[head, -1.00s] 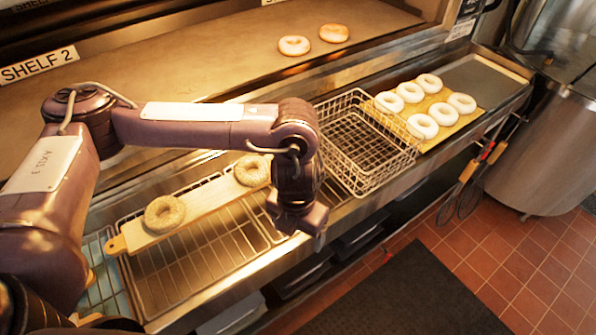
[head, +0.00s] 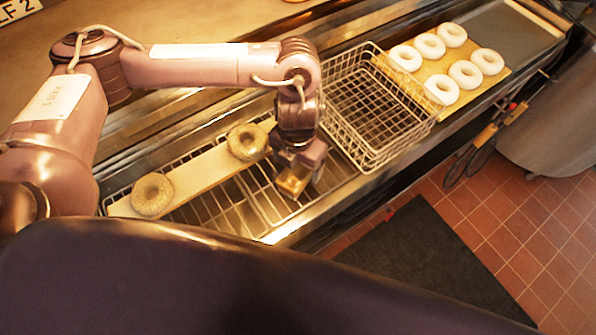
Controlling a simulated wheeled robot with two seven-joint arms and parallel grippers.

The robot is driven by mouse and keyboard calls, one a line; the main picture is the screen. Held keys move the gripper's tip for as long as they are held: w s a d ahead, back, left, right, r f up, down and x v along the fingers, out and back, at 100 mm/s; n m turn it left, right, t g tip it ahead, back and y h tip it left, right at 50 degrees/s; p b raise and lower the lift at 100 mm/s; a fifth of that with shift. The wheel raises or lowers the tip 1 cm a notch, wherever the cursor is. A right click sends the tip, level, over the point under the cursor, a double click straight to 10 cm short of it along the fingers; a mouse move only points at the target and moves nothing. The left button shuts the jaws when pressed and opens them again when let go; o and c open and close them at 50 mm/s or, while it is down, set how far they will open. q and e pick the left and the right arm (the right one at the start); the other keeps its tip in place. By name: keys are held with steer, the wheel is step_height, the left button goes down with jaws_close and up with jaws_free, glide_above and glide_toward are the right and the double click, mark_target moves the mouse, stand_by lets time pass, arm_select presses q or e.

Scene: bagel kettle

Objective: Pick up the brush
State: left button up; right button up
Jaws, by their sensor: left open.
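I cannot make out the brush for certain. A small tan, block-like piece (head: 292,182) shows right at the tip of my left gripper (head: 298,180), over the wire rack (head: 225,208); I cannot tell whether it is the brush or part of the gripper. My left gripper is open and points down, between the wooden board and the wire basket. Its fingers are small and partly hidden by the wrist. My right gripper is not in view.
A wooden board (head: 200,172) with two seeded bagels (head: 152,194) lies on the rack. A wire basket (head: 372,110) stands to the right, beside a board of several white bagels (head: 464,74). Tools (head: 485,137) hang at the counter front. A dark mat (head: 410,265) lies on the floor.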

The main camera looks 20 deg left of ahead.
mark_target(298, 169)
arm_select(q)
steer(key=f, duration=0.3)
steer(key=shift+w+f, duration=0.15)
steer(key=shift+w, duration=0.15)
steer(key=shift+s, duration=0.1)
steer(key=c, duration=1.2)
arm_select(e)
steer(key=shift+w+a+r, duration=0.1)
steer(key=shift+w+a, duration=0.15)
steer(key=shift+w, duration=0.2)
steer(key=shift+w+a+r, duration=0.1)
steer(key=shift+w+a, duration=0.1)
steer(key=shift+w, duration=0.25)
